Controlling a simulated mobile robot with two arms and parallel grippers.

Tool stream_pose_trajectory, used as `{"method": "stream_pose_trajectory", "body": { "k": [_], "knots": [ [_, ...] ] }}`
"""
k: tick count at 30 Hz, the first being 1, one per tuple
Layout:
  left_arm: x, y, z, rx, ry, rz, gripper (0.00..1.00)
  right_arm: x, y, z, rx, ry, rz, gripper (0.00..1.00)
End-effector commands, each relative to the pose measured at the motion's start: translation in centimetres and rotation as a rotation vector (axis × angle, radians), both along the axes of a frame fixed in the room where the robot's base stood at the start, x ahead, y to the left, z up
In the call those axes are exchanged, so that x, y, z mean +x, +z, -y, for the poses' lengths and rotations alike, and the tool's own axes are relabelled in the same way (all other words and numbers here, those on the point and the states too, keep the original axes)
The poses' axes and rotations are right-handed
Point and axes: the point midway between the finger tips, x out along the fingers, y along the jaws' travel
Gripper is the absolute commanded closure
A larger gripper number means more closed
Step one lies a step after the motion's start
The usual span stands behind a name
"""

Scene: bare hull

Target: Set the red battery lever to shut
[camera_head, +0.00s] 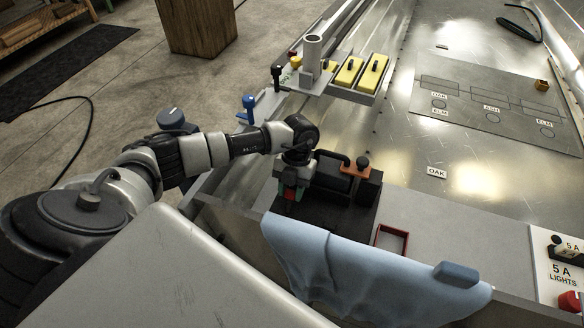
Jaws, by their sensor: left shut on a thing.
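My left gripper (291,188) reaches down from the end of my left arm onto the left side of a black box (330,207) at the bench corner. My right gripper is not in view.
An orange bar with a black knob (362,163) sits right of the gripper. A light blue cloth (335,265) hangs over the front edge. A red frame (391,240) lies right of the box. Yellow blocks (373,72) and a grey tube (312,55) stand farther back.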

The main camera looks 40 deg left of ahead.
Motion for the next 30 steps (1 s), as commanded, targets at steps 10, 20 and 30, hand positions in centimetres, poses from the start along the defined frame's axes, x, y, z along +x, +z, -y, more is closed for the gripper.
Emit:
{"method": "stream_pose_trajectory", "body": {
  "k": [10, 20, 30],
  "knots": [
    [0.1, -0.2, -0.1, -0.007, 0.003, -0.023, 1.00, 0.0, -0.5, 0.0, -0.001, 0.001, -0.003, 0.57],
    [0.0, -0.2, -0.1, -0.006, 0.002, -0.023, 0.38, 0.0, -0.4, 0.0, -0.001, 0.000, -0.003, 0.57],
    [0.8, 1.8, -0.2, -0.007, 0.002, -0.020, 0.38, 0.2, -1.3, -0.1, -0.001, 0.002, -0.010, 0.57]
  ]
}}
